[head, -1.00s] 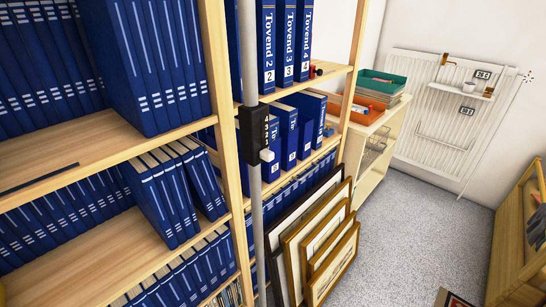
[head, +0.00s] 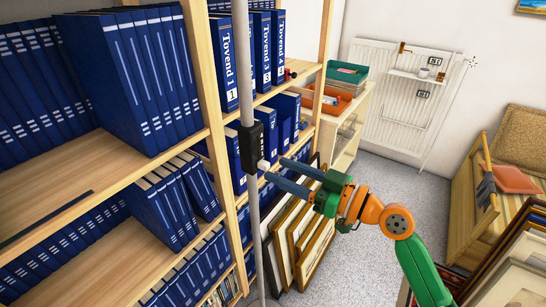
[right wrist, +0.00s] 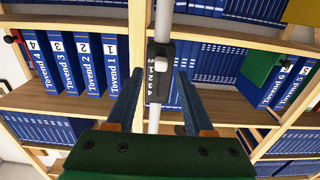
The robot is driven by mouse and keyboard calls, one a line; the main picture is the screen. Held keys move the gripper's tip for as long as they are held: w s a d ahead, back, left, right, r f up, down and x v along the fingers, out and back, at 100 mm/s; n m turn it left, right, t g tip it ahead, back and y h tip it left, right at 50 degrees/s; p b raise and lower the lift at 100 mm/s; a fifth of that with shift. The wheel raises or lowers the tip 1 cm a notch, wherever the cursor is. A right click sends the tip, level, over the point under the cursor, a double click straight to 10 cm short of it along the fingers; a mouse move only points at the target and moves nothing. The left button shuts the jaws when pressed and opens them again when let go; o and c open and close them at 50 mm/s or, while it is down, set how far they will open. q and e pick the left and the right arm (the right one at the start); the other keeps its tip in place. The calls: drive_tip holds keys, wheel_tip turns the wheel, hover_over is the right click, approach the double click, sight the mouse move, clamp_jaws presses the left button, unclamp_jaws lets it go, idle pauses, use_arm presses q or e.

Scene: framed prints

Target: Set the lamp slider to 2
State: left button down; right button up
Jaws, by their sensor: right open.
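The lamp slider is a black box (head: 251,148) on a grey upright pole, with a small white knob (head: 263,165) near its lower end. In the right wrist view, which is upside down, the box (right wrist: 158,88) shows a row of digits, and the knob (right wrist: 164,49) sits at the end by the 1, as far as I can read. My right gripper (head: 273,168) is open. Its two dark fingers point at the box, with the knob close to the fingertips. Contact cannot be told. My left gripper is not in view.
Wooden shelves (head: 170,180) with blue binders stand behind and left of the pole. Framed prints (head: 300,245) lean against the shelf below my right gripper. A low cabinet (head: 345,140) with trays stands behind. A wooden bench (head: 460,190) is at the right. Bare floor lies between.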

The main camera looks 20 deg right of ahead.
sight(264, 165)
drive_tip(key=shift+p+x, duration=0.3)
drive_tip(key=shift+x, duration=0.9)
drive_tip(key=shift+a, duration=0.15)
clamp_jaws()
idle(0.3)
